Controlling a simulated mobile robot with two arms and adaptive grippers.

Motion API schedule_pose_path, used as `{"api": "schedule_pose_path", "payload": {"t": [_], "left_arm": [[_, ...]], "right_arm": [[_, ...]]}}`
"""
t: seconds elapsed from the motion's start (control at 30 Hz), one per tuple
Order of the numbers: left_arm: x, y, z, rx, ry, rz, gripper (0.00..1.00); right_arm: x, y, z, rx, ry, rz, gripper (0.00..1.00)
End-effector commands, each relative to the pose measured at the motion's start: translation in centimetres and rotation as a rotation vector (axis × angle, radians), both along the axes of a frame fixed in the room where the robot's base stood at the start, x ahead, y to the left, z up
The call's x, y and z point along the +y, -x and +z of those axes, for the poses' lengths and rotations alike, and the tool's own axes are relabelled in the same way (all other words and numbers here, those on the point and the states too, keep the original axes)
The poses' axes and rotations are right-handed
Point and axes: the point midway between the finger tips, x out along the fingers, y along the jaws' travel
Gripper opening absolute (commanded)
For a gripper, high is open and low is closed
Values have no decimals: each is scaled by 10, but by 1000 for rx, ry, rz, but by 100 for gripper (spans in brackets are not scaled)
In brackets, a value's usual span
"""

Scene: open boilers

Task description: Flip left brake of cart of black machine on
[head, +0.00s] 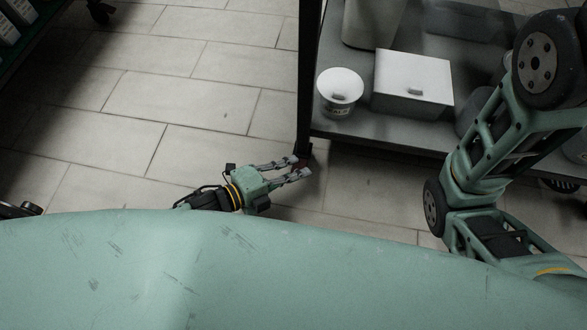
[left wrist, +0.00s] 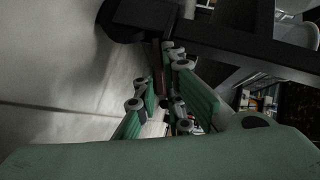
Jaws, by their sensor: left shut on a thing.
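The dark cart (head: 375,134) stands at the upper right of the head view, with a black corner post (head: 309,75). My left gripper (head: 300,167) is low at the foot of this post. Its fingers point right, and a small dark-red part, seemingly the brake (head: 301,164), shows between the tips. In the left wrist view the gripper (left wrist: 168,58) has its fingers on either side of a thin reddish piece (left wrist: 157,62), just below the black cart frame (left wrist: 215,38). A dark rounded part, perhaps the caster wheel (left wrist: 122,20), is beside it. The brake's position is unclear. My right gripper is out of view.
A white box (head: 413,80) and a round white tub (head: 339,92) stand on the cart's shelf. My right arm is in front of the cart's right part. Tiled floor (head: 190,95) is open to the left. A dark shelf (head: 30,40) stands at the far left.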

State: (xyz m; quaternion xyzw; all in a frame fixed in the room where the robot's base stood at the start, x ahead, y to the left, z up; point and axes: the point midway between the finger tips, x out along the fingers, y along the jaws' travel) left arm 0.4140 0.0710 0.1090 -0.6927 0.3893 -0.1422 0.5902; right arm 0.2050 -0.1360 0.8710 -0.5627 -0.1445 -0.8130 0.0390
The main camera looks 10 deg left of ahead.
Motion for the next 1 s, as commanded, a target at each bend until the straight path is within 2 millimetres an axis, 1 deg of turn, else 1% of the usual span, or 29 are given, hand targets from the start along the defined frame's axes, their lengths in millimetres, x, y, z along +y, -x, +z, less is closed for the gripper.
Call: {"api": "schedule_pose_path", "payload": {"t": [0.17, 0.27, 0.37, 0.5, 0.6, 0.7, 0.83, 1.0], "left_arm": [[0, 1, -1, -4, 1, 0, 0], [-1, 1, -7, -39, 3, 1, 0], [-1, 3, -16, -121, 6, 5, 0], [-1, 4, -25, -276, 5, 4, 0], [0, 3, -28, -368, 3, 4, 0], [0, 3, -29, -438, 2, 2, 0], [0, 3, -28, -486, -1, 1, 0], [0, 4, -27, -496, -2, -1, 0]], "right_arm": [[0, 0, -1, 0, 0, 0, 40], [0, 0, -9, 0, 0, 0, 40], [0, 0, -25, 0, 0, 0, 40], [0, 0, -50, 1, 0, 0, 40], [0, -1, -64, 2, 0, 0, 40], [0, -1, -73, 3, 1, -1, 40], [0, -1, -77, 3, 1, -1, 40], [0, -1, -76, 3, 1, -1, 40]]}}
